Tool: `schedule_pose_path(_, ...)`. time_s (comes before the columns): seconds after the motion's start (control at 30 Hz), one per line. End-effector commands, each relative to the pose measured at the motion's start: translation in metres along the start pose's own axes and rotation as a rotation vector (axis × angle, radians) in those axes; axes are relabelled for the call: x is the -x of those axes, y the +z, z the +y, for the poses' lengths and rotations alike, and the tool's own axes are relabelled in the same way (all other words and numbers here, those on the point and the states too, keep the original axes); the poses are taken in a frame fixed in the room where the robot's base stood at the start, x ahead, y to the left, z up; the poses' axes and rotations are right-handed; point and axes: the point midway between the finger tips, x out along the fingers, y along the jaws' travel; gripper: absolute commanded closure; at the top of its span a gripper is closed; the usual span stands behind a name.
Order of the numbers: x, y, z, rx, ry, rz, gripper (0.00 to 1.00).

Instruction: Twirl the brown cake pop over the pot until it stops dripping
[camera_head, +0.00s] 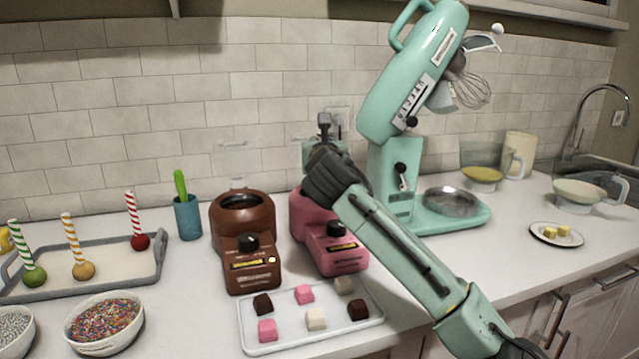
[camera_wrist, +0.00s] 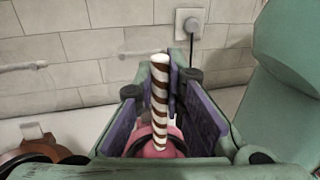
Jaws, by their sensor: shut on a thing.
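The brown cake pop's stick (camera_wrist: 158,92), striped brown and white, stands nearly upright between my fingers in the wrist view. Its cake ball cannot be made out in either view. My gripper (camera_head: 325,152) is shut on the stick, at the pink pot's back side in the head view. The pink pot (camera_head: 338,252) stands on the counter, partly hidden by my arm; a pink part of it (camera_wrist: 172,134) shows below the stick in the wrist view. The brown pot (camera_head: 250,262) stands to its left, with an open round top. Dripping cannot be seen.
A tray (camera_head: 268,345) of pink, white and brown cubes lies in front of the pots. A teal stand mixer (camera_head: 390,170) rises close on the right. At left are a blue cup (camera_head: 187,218), a grey tray (camera_head: 150,285) with cake pops, and sprinkle bowls (camera_head: 105,340).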

Motion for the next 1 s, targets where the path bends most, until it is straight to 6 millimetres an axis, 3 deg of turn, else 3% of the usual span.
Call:
schedule_pose_path(0.5, 0.000, 0.045, 0.000, 0.001, 0.001, 0.000, 1.00)
schedule_pose_path(1.0, 0.000, 0.045, 0.000, 0.000, 0.001, 0.000, 1.00)
